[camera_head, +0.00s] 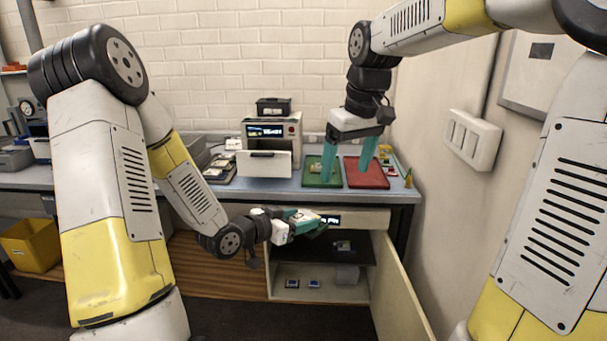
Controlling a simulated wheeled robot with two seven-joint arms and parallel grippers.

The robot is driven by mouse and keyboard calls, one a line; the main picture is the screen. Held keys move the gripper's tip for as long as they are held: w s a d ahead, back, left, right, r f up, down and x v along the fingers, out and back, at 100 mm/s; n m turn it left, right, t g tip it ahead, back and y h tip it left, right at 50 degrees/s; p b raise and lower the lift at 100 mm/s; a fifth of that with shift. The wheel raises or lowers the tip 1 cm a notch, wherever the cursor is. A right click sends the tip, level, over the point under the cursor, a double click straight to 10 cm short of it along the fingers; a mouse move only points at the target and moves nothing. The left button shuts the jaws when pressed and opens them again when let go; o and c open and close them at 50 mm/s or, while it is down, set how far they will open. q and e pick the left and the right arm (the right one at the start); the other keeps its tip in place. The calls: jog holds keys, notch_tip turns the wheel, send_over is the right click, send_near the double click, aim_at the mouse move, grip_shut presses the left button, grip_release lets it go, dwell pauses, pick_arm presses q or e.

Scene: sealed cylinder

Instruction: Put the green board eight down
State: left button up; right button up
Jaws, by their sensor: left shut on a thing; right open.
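My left gripper (312,224) is the lower one, in front of the open cabinet under the bench. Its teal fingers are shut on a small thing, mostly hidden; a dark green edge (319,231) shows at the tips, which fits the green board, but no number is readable. My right gripper (350,166) is open and empty, pointing down over the bench. Its fingers are apart, one over a green mat (312,183) and one over a red mat (372,182).
The cabinet (380,217) has its door (401,290) swung open at the right. A dark shelf (315,251) and small blue-white items (292,283) are inside. A white machine (263,163) stands on the bench (255,187). A yellow bin (29,245) is at the left.

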aim_at(303, 216)
jog(key=w+a+f+n+g+h, duration=0.1)
jog(key=w+a+f+n+g, duration=0.1)
jog(key=w+a+f+n, duration=0.5)
jog(key=a+f+m, duration=0.1)
jog(key=f, duration=0.2)
jog(key=w+f+m, duration=0.1)
jog(key=f, duration=0.3)
jog(key=w+a+f+m, duration=0.1)
jog(key=f, duration=0.3)
jog(key=shift+w+a+f, duration=0.1)
jog(key=shift+a+f, duration=0.05)
jog(key=shift+a, duration=0.15)
jog(key=c, duration=1.2)
pick_arm(q)
jog(key=o, duration=1.5)
pick_arm(e)
jog(key=shift+c, duration=0.8)
